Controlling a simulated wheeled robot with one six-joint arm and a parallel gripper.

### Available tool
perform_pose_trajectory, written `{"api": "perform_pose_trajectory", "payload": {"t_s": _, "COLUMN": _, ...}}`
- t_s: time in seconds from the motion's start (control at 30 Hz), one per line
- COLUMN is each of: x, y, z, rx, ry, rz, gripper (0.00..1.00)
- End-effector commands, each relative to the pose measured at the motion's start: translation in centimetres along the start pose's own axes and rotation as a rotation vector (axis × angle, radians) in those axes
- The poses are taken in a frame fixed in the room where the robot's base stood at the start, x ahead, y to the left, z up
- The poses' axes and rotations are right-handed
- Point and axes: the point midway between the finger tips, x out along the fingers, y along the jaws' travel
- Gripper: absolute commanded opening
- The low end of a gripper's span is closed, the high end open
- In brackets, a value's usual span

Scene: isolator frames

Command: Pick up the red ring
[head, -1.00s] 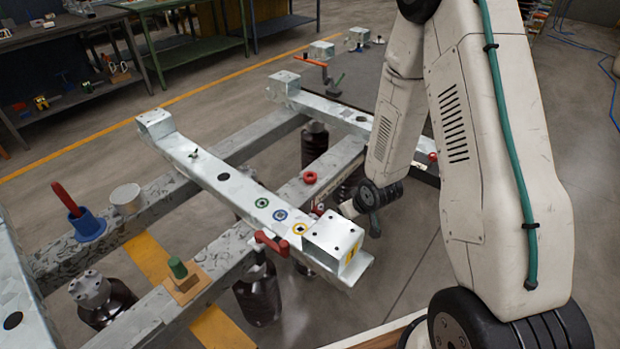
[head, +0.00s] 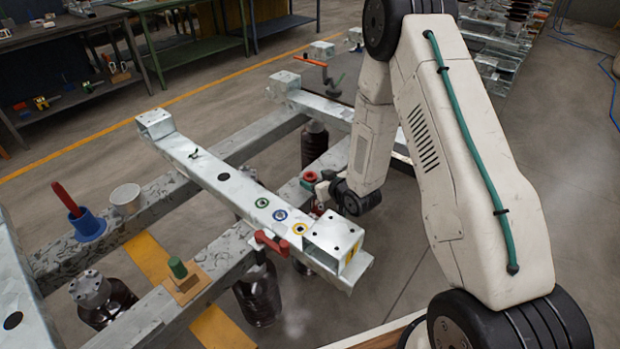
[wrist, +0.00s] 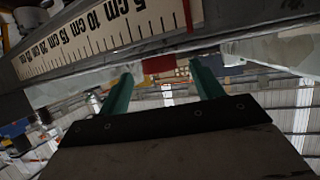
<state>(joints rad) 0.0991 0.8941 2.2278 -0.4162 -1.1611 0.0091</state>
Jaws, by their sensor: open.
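The red ring (head: 310,176) lies on the grey metal beam behind the front crossbeam, in the middle of the head view. My gripper (head: 311,184) is right at the ring, coming in from the right and partly covering it. In the wrist view, the two green fingers of my gripper (wrist: 164,78) stand apart. A red patch (wrist: 158,64), apparently the ring seen edge-on, shows between and just beyond the fingertips. I cannot tell whether either finger touches it.
The crossbeam (head: 225,185) in front carries green (head: 262,202), blue (head: 280,216) and yellow (head: 299,228) rings. A red-handled part (head: 268,241) and a raised metal block (head: 334,234) are nearby. A ruler-like scale (wrist: 100,35) fills the upper wrist view.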

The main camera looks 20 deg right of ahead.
Motion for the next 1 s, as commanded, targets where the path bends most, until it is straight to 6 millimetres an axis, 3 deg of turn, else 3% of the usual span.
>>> {"api": "perform_pose_trajectory", "payload": {"t_s": 0.13, "x": 1.6, "y": -0.1, "z": 0.0, "rx": -0.001, "ry": -0.001, "rz": -0.001, "gripper": 0.66}}
{"api": "perform_pose_trajectory", "payload": {"t_s": 0.4, "x": 1.9, "y": 0.0, "z": 0.0, "rx": 0.0, "ry": -0.001, "rz": 0.0, "gripper": 0.63}}
{"api": "perform_pose_trajectory", "payload": {"t_s": 0.57, "x": 1.8, "y": 0.0, "z": 0.0, "rx": 0.0, "ry": -0.001, "rz": 0.0, "gripper": 0.19}}
{"api": "perform_pose_trajectory", "payload": {"t_s": 1.0, "x": 1.6, "y": 0.0, "z": -0.7, "rx": -0.001, "ry": 0.0, "rz": 0.0, "gripper": 0.18}}
